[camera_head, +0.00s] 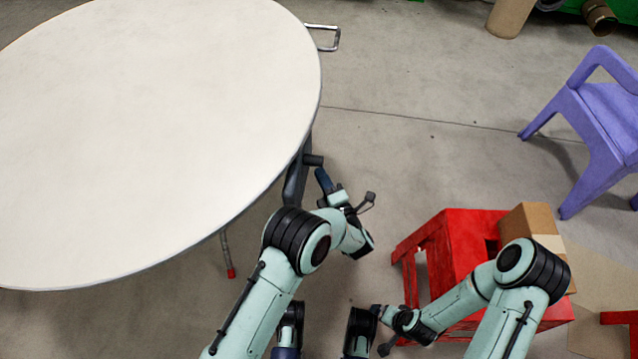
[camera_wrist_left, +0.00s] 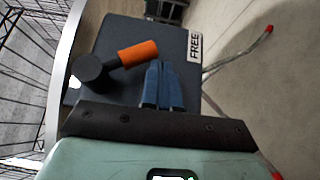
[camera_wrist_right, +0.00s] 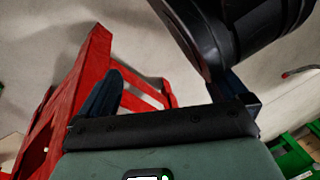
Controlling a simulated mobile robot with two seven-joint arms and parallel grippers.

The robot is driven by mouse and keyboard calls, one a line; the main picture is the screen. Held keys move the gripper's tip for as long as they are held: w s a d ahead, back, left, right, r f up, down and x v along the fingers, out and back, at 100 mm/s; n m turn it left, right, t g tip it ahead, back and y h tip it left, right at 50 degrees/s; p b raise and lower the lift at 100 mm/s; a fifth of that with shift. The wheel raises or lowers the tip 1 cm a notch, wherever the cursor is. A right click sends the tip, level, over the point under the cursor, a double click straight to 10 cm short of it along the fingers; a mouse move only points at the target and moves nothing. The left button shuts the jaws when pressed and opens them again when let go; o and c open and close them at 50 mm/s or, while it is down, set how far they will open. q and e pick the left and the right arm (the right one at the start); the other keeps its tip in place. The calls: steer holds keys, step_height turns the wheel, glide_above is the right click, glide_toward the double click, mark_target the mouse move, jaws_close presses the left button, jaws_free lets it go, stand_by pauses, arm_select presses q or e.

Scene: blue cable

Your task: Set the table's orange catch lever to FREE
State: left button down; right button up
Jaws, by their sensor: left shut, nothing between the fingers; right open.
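The catch lever (camera_wrist_left: 138,53) has an orange grip on a dark arm, turning about a round black pivot (camera_wrist_left: 90,73) on a dark plate (camera_wrist_left: 118,32). A white FREE label (camera_wrist_left: 195,45) is at the plate's right side. The orange grip points up and right towards the label but stops short of it. My left gripper (camera_wrist_left: 162,66) is shut and empty, its blue fingers just right of and below the orange end; contact is unclear. In the head view this gripper (camera_head: 322,178) is beside the table (camera_head: 180,100). My right gripper (camera_wrist_right: 170,90) is open and empty.
A red stool (camera_head: 455,245) with a cardboard box (camera_head: 530,222) stands at the right, near my right arm. A purple chair (camera_head: 600,115) stands farther right. The floor between the table and the chair is mostly clear. Thin metal legs (camera_wrist_left: 235,56) show beside the plate.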

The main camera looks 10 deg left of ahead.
arm_select(q)
steer(key=p+v, duration=0.2)
steer(key=v, duration=1.1)
arm_select(e)
steer(key=shift+t, duration=0.6)
steer(key=shift+w+a+r, duration=0.25)
steer(key=shift+w+r, duration=0.45)
steer(key=shift+r, duration=0.3)
steer(key=shift+w+a+r, duration=0.2)
steer(key=shift+w+r, duration=0.5)
steer(key=shift+r, duration=0.25)
